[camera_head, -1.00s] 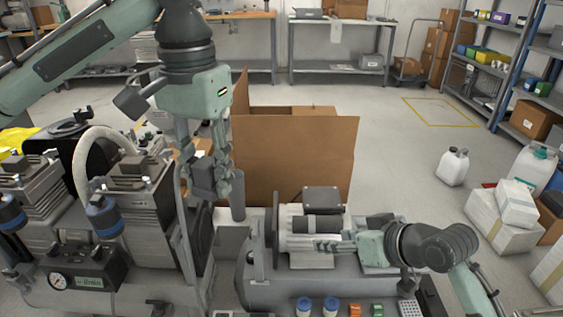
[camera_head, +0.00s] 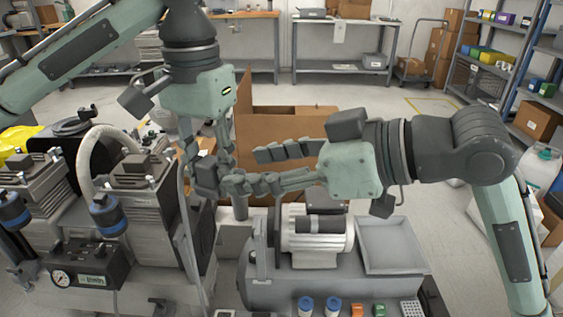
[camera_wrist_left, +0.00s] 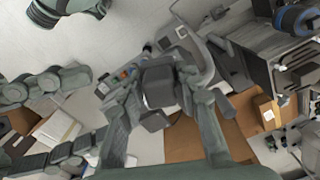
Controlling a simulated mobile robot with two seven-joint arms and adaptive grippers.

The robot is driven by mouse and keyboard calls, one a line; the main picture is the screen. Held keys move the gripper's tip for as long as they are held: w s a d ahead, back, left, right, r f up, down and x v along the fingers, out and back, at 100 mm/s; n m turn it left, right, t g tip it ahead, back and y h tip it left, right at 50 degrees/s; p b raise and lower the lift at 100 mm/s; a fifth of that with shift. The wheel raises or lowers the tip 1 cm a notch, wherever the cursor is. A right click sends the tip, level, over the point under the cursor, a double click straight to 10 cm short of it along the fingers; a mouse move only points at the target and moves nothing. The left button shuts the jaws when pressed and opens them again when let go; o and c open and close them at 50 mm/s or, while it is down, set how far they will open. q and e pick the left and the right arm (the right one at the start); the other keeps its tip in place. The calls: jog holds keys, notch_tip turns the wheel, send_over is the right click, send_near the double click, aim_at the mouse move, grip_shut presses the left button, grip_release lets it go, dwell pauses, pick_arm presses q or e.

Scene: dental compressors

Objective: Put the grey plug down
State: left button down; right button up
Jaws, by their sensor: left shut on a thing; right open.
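My left gripper (camera_head: 206,184) points down beside the compressor at the left, its fingers closed around a dark grey block, the grey plug (camera_head: 206,174). The plug also shows between the fingers of my left gripper (camera_wrist_left: 158,92) in the left wrist view, as a dark grey block (camera_wrist_left: 158,84). My right gripper (camera_head: 242,170) is open, pointing left. Its lower finger reaches close to the held plug; I cannot tell whether they touch. In the left wrist view, my right gripper's fingers come in from the left.
A motor (camera_head: 318,246) sits on a grey tank, with an empty grey tray (camera_head: 394,246) on its right. A compressor (camera_head: 148,225) is at the left, an open cardboard box (camera_head: 290,125) behind.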

aim_at(215, 172)
jog(key=x, duration=0.8)
jog(key=shift+w, duration=0.1)
jog(key=shift+w, duration=0.1)
jog(key=c, duration=1.1)
pick_arm(q)
jog(key=c, duration=1)
grip_release()
